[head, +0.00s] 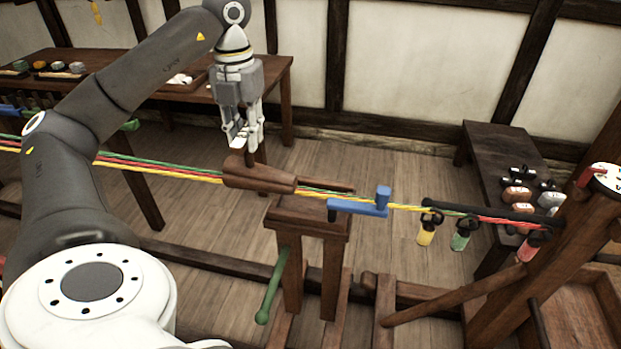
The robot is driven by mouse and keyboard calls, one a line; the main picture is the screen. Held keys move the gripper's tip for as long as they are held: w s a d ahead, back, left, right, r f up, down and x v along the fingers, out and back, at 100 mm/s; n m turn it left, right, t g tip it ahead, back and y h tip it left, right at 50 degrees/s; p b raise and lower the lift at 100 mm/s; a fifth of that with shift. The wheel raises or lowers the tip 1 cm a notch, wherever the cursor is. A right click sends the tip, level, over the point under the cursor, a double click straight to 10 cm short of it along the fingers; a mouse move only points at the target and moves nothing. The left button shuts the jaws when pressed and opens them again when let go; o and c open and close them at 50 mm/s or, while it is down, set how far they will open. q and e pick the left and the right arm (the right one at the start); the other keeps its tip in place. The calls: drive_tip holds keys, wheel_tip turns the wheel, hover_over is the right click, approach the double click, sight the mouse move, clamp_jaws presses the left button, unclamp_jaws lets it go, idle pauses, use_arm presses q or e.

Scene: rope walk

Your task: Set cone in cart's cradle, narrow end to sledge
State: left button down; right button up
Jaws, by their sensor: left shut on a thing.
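The brown wooden cone (258,178) lies roughly level, with its wider end to the left and its narrow end to the right. A peg stands up from it. My left gripper (246,146) points down and is shut on this peg. Green, red and yellow strands (165,171) run in from the left to the cone and come out together at its narrow end. The wooden cart (322,222) stands below and right of the cone; its cradle is not clearly seen. I cannot tell whether the cone touches the cart. My right gripper is out of view.
A blue bar with an upright peg (360,207) sits at the strands, right of the cone. Yellow, green and red hanging pieces (461,236) are farther right, near a sloping wooden post (512,262). A green lever (272,287) hangs by the cart. Benches stand behind.

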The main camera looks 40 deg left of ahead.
use_arm(q)
drive_tip(key=w+d+f+p, duration=0.3)
drive_tip(key=w+f+p, duration=0.1)
drive_tip(key=w+f, duration=0.8)
drive_tip(key=shift+w+d+f, duration=0.15)
drive_tip(key=shift+w+f, duration=0.2)
drive_tip(key=shift+w, duration=0.05)
drive_tip(key=shift+f, duration=0.15)
drive_tip(key=c, duration=1.3)
unclamp_jaws()
drive_tip(key=shift+o, duration=0.2)
